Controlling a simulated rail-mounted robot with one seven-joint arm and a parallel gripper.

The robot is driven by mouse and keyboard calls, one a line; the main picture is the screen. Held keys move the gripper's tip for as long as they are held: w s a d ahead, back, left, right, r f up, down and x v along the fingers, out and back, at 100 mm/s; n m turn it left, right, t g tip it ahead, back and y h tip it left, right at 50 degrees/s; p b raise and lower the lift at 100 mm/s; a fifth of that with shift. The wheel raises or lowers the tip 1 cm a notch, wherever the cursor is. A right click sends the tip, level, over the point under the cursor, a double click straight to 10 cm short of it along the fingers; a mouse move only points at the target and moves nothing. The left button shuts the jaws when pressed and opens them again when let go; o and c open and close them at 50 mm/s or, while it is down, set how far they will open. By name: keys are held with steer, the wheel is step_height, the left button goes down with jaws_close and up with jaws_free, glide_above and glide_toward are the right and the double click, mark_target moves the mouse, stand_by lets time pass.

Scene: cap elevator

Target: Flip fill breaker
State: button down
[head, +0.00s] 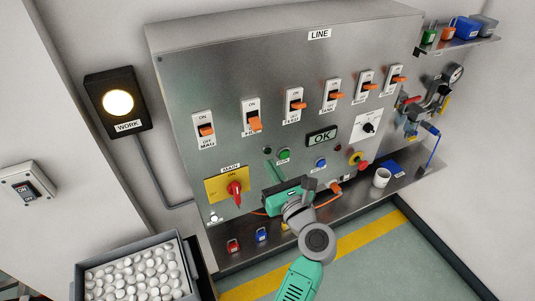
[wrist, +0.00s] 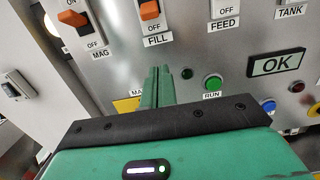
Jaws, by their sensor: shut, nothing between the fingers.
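The fill breaker (head: 252,116) is a white plate with an orange toggle, second from the left in the row on the steel panel. Its lower part shows at the top of the wrist view (wrist: 151,14), with OFF and the FILL label under the toggle. I cannot tell for sure which way its toggle is set. My gripper (head: 268,162) is shut and empty, in front of the panel below the fill breaker and apart from it. In the wrist view the green fingers (wrist: 158,78) are together, pointing at the panel below the FILL label.
The mag breaker (head: 204,129) and feed breaker (head: 295,104) flank the fill breaker. The green RUN button (head: 284,154), red main switch (head: 235,188) and OK display (head: 322,137) are near my gripper. A shelf with a white mug (head: 381,177) juts out below.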

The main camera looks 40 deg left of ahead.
mark_target(255, 124)
steer(key=x, duration=0.7)
steer(key=shift+w+a+r, duration=0.1)
steer(key=shift+w+a, duration=0.05)
steer(key=shift+a, duration=0.2)
steer(key=shift+w+a+r, duration=0.3)
steer(key=shift+a+r, duration=0.05)
steer(key=shift+a, duration=0.05)
steer(key=r, duration=0.1)
steer(key=d+r+p, duration=0.1)
steer(key=s+r, duration=0.1)
steer(key=shift+d, duration=0.25)
